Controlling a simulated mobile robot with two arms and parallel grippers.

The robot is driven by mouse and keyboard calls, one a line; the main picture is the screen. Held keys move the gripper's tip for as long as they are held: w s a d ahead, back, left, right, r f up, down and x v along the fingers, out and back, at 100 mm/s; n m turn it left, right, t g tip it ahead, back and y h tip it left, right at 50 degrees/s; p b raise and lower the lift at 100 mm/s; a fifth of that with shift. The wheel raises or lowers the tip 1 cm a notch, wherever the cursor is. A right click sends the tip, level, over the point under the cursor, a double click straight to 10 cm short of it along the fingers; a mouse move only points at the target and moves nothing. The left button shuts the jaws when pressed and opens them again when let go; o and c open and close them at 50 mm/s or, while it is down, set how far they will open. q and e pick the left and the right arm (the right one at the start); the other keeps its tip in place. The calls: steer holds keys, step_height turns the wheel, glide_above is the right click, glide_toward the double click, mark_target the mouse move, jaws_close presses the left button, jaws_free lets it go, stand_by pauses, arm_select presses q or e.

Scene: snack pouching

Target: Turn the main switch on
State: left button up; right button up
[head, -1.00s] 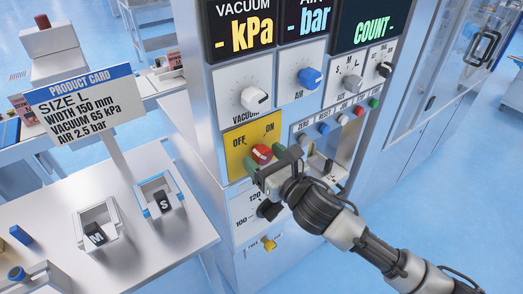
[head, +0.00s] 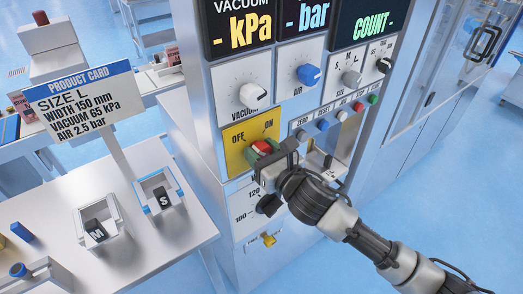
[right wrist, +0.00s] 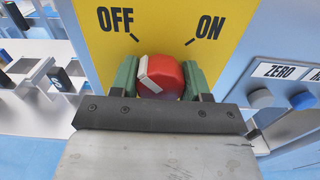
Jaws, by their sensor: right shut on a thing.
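The main switch is a red round knob (head: 260,147) with a white bar, on a yellow plate (head: 236,158) marked OFF and ON. In the right wrist view the knob (right wrist: 168,76) sits between my green finger pads, below and between the two words. Its white bar shows on the knob's left side, nearer OFF. My right gripper (right wrist: 163,82) is shut on the knob, one pad on each side. In the head view the gripper's dark body hides part of the knob. My left gripper is not in view.
Vacuum (head: 253,95) and air (head: 308,75) knobs sit above the switch, with displays showing dashes. Small buttons (head: 323,125) are close to its right. A gauge (head: 255,205) and a yellow knob (head: 269,240) are below. A table (head: 150,245) with pouch holders stands left.

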steer(key=m+p, duration=0.1)
steer(key=m, duration=0.2)
steer(key=shift+m, duration=0.4)
steer(key=m+p, duration=0.1)
steer(key=m, duration=0.3)
steer(key=shift+m, duration=0.3)
steer(key=m+p, duration=0.1)
steer(key=m, duration=0.4)
steer(key=shift+r+p, duration=0.1)
steer(key=shift+p, duration=0.3)
steer(key=shift+s+m+p, duration=0.1)
steer(key=shift+m+p, duration=0.3)
steer(key=shift+m, duration=1.7)
steer(key=o, duration=0.9)
